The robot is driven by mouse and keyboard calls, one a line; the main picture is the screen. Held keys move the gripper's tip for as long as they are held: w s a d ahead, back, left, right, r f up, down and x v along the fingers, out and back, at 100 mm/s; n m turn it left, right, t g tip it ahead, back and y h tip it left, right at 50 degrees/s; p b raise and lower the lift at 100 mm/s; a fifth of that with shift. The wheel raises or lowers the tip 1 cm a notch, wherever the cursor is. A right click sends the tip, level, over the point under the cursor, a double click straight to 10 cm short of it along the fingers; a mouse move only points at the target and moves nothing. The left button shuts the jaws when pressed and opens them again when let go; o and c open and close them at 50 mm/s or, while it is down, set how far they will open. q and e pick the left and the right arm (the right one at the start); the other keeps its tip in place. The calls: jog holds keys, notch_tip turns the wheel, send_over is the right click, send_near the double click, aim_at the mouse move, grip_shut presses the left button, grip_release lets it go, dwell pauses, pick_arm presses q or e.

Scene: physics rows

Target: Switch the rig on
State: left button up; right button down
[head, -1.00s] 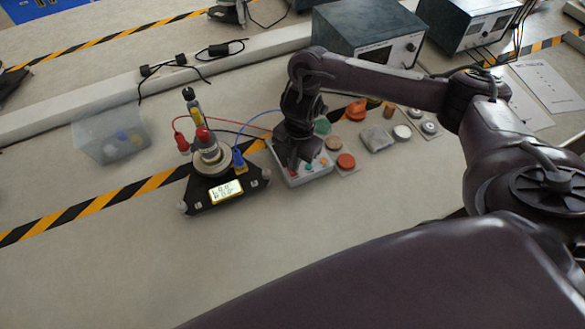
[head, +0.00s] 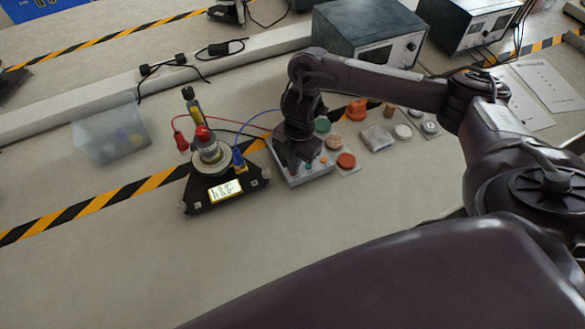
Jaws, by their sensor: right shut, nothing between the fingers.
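The rig (head: 200,198) is a black three-cornered base with a lit yellow display (head: 225,190), a round plate and a stacked column with a red ball on it. Red, black and blue leads run from it toward a grey control box (head: 318,172) with small coloured buttons. My right gripper (head: 293,166) points down over the left part of the control box, and its fingers are shut and empty. The gripper hides part of the box, and I cannot tell whether the fingertips touch a button. My left gripper is not in view.
Several coloured discs, including an orange one (head: 346,161), lie right of the box. A clear bin (head: 110,138) stands left of the rig. Grey power units (head: 370,32) stand behind. The bench in front of the rig is clear.

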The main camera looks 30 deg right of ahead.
jog(key=shift+f+b, duration=0.35)
jog(key=shift+f, duration=0.25)
jog(key=shift+s+r, duration=0.1)
notch_tip(320, 180, up, 7)
jog(key=p, duration=0.6)
jog(key=shift+p, duration=0.35)
dwell(0.5)
